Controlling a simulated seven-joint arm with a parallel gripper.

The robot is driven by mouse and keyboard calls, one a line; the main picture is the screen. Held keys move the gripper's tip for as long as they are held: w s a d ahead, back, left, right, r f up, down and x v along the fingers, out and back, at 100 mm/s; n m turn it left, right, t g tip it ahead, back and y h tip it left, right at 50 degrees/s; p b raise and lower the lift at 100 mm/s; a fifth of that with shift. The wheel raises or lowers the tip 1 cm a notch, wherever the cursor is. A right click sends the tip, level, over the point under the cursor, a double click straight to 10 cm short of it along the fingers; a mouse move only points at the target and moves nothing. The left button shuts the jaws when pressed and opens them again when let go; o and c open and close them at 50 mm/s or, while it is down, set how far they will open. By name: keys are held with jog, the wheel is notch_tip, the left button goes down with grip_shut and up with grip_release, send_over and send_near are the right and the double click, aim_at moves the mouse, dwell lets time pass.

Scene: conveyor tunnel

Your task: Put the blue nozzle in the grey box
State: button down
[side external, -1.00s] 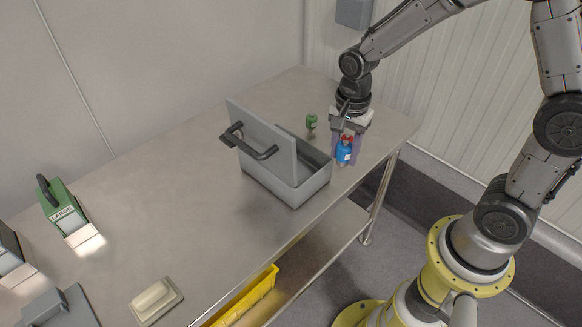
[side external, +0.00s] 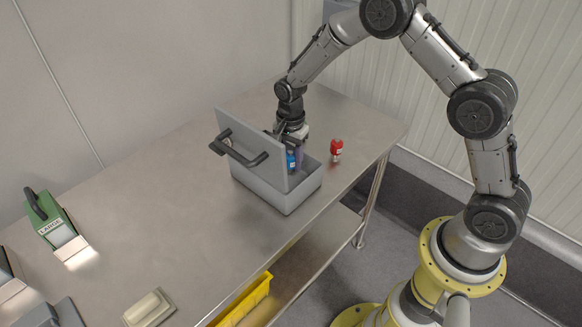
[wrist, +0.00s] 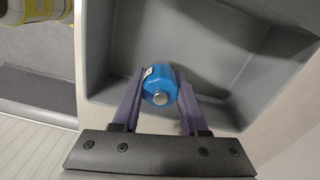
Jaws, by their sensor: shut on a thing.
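The blue nozzle (wrist: 160,86) is between the two purple fingers of my gripper (wrist: 157,90) in the wrist view, and the fingers are shut on it. In the side view the blue nozzle (side external: 291,160) shows partly behind the open lid. My gripper (side external: 295,155) is over the grey box (side external: 283,197), with its fingers down at the opening. The box's lid stands up, with a dark handle on it. In the wrist view the inside of the grey box (wrist: 215,45) lies behind the nozzle. I cannot tell whether the nozzle touches the box floor.
A red nozzle (side external: 336,150) stands on the metal table (side external: 150,215) to the right of the box. A green box labelled LARGE (side external: 50,222) and a pale block on a base (side external: 150,307) are at the left. A yellow bin (side external: 243,300) sits below the table.

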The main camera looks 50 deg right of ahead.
aim_at(291, 168)
jog(key=shift+f, duration=1.4)
jog(key=shift+f, duration=0.2)
jog(key=shift+c, duration=2.2)
grip_release()
jog(key=shift+r, duration=0.15)
notch_tip(291, 168, up, 12)
jog(key=shift+s+r, duration=0.1)
jog(key=shift+r, duration=0.1)
